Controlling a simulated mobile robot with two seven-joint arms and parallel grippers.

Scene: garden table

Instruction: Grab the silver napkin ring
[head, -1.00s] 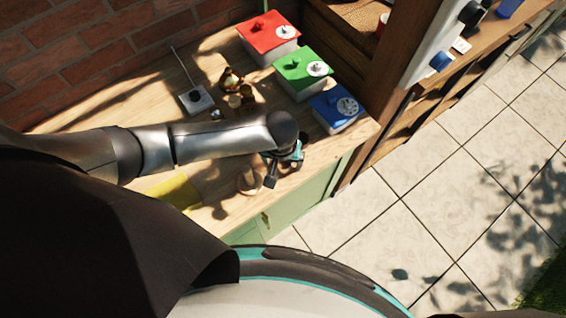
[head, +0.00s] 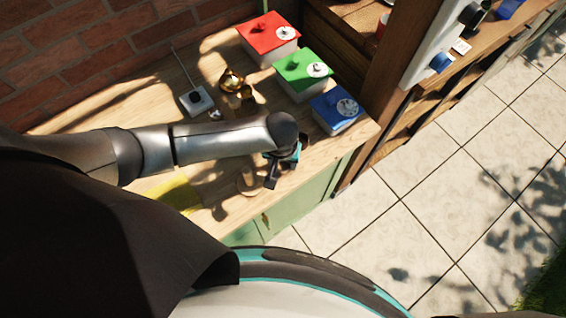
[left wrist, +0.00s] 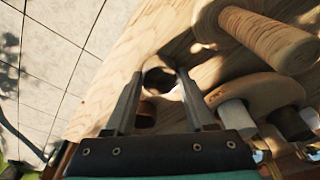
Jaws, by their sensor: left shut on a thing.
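My left gripper (head: 271,180) is low over the near right part of the wooden table, beside a pale wooden piece (head: 248,184). In the left wrist view, the two fingers (left wrist: 159,76) are closed in on a small shiny ring with a dark opening, which I take as the silver napkin ring (left wrist: 160,80). Its rim is partly in shadow. A brown round thing (left wrist: 146,113) lies just below it in that picture, between the fingers. In the head view the hand hides the held ring. My right gripper is not in view.
Red (head: 270,37), green (head: 303,70) and blue (head: 337,104) boxes line the back right. A yellow cloth (head: 176,193) lies at the front.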

